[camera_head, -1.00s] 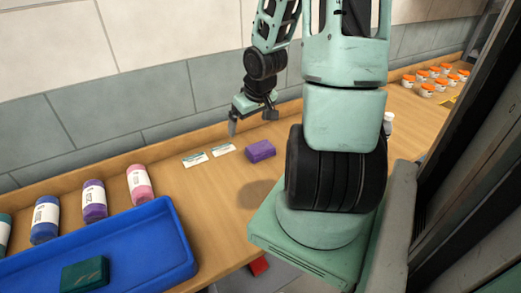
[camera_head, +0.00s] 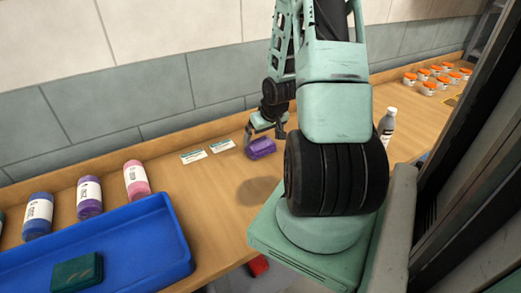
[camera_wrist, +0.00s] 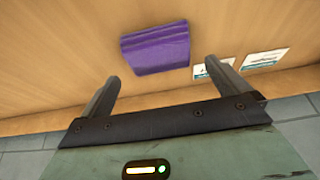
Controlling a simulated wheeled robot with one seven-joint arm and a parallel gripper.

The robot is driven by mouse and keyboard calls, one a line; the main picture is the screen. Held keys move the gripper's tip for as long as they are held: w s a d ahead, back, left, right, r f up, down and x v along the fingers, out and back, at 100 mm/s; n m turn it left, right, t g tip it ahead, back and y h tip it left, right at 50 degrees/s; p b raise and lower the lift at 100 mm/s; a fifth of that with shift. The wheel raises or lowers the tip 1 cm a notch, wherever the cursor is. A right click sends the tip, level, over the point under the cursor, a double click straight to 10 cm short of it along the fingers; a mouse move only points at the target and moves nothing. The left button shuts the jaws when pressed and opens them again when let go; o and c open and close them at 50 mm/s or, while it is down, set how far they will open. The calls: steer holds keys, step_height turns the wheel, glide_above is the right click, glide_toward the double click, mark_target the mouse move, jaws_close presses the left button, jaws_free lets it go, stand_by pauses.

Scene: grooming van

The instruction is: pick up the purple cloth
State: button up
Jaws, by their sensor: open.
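The purple cloth (camera_head: 261,148) is a small folded block lying on the wooden counter. In the wrist view the purple cloth (camera_wrist: 155,47) lies ahead of the fingertips, roughly between their lines, with bare counter around it. My gripper (camera_head: 265,133) is above and right at the cloth in the head view, partly overlapping it. In the wrist view my gripper (camera_wrist: 166,70) has its two fingers spread wide with nothing between them. I cannot tell whether a finger touches the cloth.
Two white cards (camera_head: 207,151) lie left of the cloth. A blue tray (camera_head: 178,262) holding a dark green folded cloth (camera_head: 77,272) is at lower left, with several bottles behind it. A tiled wall backs the counter.

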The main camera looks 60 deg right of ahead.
mark_target(261, 143)
steer(key=shift+p+x, duration=0.65)
steer(key=shift+x, duration=2.4)
steer(key=shift+d, duration=0.1)
steer(key=c, duration=0.7)
